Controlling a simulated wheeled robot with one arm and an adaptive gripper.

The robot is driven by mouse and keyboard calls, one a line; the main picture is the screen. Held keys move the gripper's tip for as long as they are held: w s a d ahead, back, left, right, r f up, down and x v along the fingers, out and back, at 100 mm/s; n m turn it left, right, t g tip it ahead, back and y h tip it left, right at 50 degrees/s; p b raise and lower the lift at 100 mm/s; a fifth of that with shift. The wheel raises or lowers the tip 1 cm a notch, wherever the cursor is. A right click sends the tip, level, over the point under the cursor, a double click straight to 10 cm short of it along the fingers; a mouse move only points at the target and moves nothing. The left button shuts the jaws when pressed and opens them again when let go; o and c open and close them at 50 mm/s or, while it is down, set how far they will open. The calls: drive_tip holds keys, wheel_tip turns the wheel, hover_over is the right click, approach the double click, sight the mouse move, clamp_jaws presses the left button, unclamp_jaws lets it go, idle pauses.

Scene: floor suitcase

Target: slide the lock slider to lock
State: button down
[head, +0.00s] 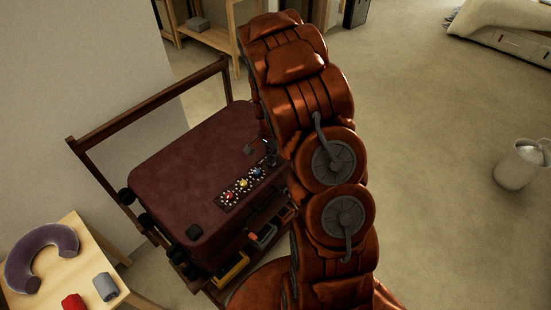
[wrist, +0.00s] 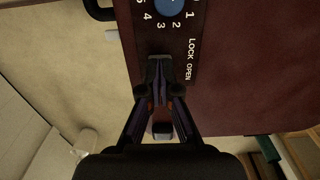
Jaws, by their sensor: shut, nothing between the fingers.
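The dark red suitcase (head: 185,165) lies flat on a wooden rack in the head view. Its black lock panel (head: 222,204) carries red, yellow and blue dials. In the wrist view the suitcase (wrist: 255,70) fills the upper right, with part of the blue dial (wrist: 172,5) at the top and the words LOCK and OPEN (wrist: 190,60) on the panel. My gripper (wrist: 159,66) is shut and empty, its fingertips over the panel's lower end, left of those words. The lock slider is not clearly visible; the fingertips may cover it. I cannot tell whether they touch.
The rack's dark wooden rail (head: 130,120) rises behind the suitcase. A small wooden table (head: 45,290) with a neck pillow (head: 63,238) stands at lower left. The carpet (head: 440,130) between is free.

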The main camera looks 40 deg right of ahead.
sight(268, 168)
drive_tip(key=shift+s+a+f+b, duration=0.1)
drive_tip(key=shift+s+a+b, duration=0.2)
drive_tip(key=shift+a, duration=0.6)
drive_tip(key=shift+w+d+r+p, duration=0.1)
drive_tip(key=shift+r+p, duration=0.25)
drive_tip(key=shift+r, duration=2.7)
drive_tip(key=shift+r, duration=0.1)
drive_tip(key=s+a+r+n, duration=0.7)
drive_tip(key=s+a+r, duration=0.4)
drive_tip(key=r, duration=0.1)
drive_tip(key=s+a+r+n, duration=0.2)
drive_tip(key=s, duration=0.4)
drive_tip(key=s+a+r+n+g, duration=0.1)
drive_tip(key=s+a+r+n, duration=0.1)
drive_tip(key=s, duration=0.4)
drive_tip(key=s+a+r+n, duration=0.1)
drive_tip(key=s+a+n, duration=0.1)
drive_tip(key=s+n, duration=0.2)
drive_tip(key=s, duration=0.2)
drive_tip(key=shift+s+a+r+g, duration=0.25)
drive_tip(key=shift+s+r+g, duration=0.1)
drive_tip(key=shift+r+g, duration=0.05)
